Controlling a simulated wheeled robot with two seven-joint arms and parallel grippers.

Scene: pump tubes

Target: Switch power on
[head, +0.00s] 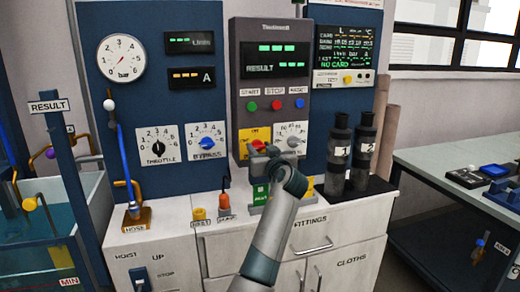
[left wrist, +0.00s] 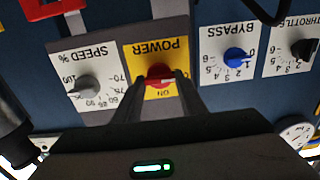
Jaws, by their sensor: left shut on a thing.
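The red power knob (head: 258,145) sits on a yellow plate (head: 250,134) low on the grey control panel, left of the speed dial (head: 291,136). My left gripper (head: 262,151) reaches up to it from below and partly hides it. In the left wrist view, which is upside down, the red knob (left wrist: 158,73) is between the two dark fingertips of my left gripper (left wrist: 160,82), which are shut on it. The letters ON show on the yellow plate beside it, but the knob's exact setting is hard to tell. My right gripper is not in view.
The bypass dial (head: 207,141) and throttle dial (head: 157,145) are left of the power plate. Start, stop and reset buttons (head: 277,105) are above. Two dark cylinders (head: 336,155) stand at the right. Displays on the panel are lit.

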